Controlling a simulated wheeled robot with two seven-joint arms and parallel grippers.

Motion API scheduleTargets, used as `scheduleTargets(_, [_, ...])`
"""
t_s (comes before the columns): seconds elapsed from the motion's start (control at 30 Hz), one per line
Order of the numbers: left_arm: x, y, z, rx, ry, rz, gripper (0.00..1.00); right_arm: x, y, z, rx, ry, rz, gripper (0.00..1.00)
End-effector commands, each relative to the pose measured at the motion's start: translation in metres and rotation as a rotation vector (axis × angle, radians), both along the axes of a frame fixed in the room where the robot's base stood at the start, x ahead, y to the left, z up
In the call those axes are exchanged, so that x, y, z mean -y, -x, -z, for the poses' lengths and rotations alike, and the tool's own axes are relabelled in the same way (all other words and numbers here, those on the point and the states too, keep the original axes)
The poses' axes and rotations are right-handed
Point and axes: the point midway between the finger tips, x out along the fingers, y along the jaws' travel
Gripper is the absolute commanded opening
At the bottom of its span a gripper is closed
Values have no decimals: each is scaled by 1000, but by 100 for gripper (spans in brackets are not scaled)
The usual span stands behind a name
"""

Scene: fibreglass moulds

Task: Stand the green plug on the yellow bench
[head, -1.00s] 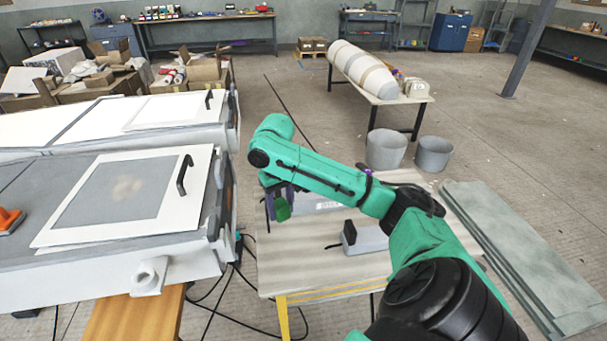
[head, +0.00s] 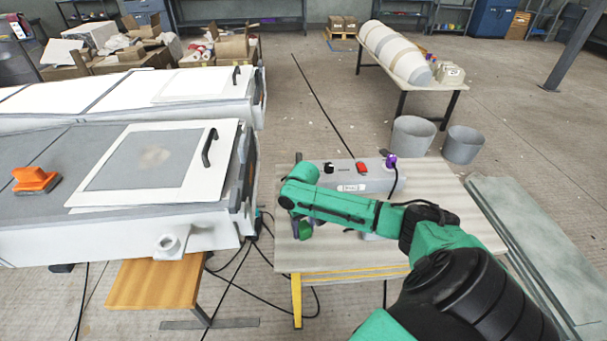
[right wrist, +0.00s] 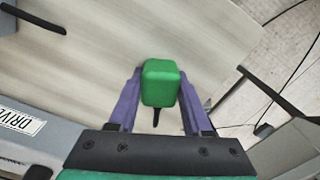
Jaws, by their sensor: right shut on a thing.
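The green plug (head: 305,230) is between the purple fingers of my right gripper (head: 297,229), which is shut on it. In the right wrist view the plug (right wrist: 161,83) is a green block gripped by the right gripper (right wrist: 160,98), with a short dark piece sticking out towards me. The bench with yellow edging and a yellow leg (head: 297,300) has a pale wood top (head: 340,255); the plug is over its left part. I cannot tell whether the plug touches the top. My left gripper is not in view.
A grey drive box (head: 375,183) stands on the bench behind my forearm, with black, red and purple (head: 391,160) parts on top. A white mould bench (head: 110,220) with an orange tool (head: 36,180) stands left. Cables lie on the floor between. The bench top's front is clear.

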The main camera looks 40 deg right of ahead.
Motion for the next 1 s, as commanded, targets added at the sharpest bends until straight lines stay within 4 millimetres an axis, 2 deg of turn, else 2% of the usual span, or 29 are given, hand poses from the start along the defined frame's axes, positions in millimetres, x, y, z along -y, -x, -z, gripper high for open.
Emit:
scheduleTargets(0.03, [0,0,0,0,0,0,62,0,0,2,-1,-1,0,0])
scheduleTargets(0.07, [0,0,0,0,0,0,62,0,0,2,-1,0,0,53])
scheduleTargets(0.1, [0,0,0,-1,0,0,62,0,0,2,-1,0,0,68])
scheduleTargets(0.13, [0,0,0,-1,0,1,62,0,0,2,-1,0,0,79])
scheduleTargets(0.43, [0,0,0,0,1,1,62,0,0,1,0,0,0,79])
scheduleTargets(0.53, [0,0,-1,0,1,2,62,0,-1,-7,2,1,0,79])
scheduleTargets(0.67, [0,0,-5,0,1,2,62,0,-1,-35,3,1,-2,79])
scheduleTargets(0.9, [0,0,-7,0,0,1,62,0,-1,-99,2,0,0,79])
scheduleTargets(1.0, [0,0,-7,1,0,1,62,0,-1,-114,1,-2,2,79])
